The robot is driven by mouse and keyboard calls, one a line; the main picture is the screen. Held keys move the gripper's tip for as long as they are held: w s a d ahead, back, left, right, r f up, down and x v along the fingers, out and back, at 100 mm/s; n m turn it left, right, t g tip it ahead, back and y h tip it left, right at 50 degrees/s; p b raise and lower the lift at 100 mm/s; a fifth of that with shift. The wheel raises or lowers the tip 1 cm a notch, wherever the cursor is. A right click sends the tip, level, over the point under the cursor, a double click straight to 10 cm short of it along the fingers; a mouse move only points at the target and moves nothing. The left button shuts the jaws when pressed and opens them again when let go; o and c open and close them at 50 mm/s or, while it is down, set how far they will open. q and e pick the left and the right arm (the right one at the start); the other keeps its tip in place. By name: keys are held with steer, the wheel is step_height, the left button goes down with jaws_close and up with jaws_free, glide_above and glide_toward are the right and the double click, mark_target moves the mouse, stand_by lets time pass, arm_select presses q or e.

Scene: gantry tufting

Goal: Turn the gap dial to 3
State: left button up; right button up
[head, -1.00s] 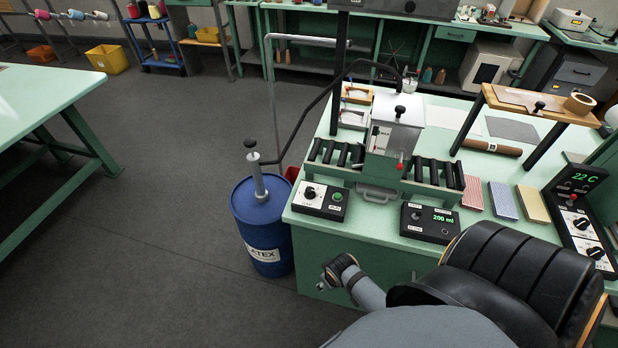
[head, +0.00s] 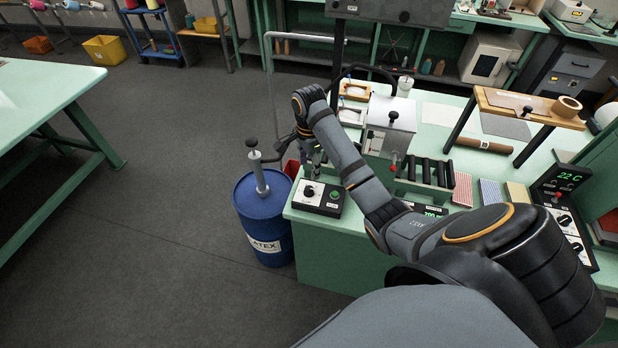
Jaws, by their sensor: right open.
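A black control box (head: 332,208) sits at the front left corner of the green bench. It carries a dial (head: 308,191) with a white face and a black knob, plus a green button (head: 334,195). Its lettering is too small to read, and I cannot make out the dial's setting. My right gripper (head: 316,166) is open and points down, just above and behind this box, apart from the dial in the picture. My right arm crosses in front of the roller machine (head: 391,127) and hides part of it. My left gripper is out of view.
A blue latex drum (head: 262,215) with a pump stands left of the bench. A box with a green readout (head: 430,211) is partly hidden by my arm. A wooden stand (head: 520,104) and a panel reading 22 C (head: 566,182) are at right. Open floor lies left.

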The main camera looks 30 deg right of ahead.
mark_target(309, 188)
step_height(309, 188, down, 11)
steer(key=b, duration=1)
steer(key=shift+r, duration=0.2)
steer(key=shift+r, duration=0.1)
steer(key=c, duration=1.2)
steer(key=shift+o, duration=0.2)
steer(key=shift+s+r+p, duration=0.1)
steer(key=shift+r+p, duration=0.05)
steer(key=shift+p, duration=0.45)
steer(key=n+p, duration=0.8)
steer(key=p, duration=0.3)
steer(key=shift+n+p, duration=1.55)
steer(key=shift+n, duration=0.35)
steer(key=shift+f, duration=0.25)
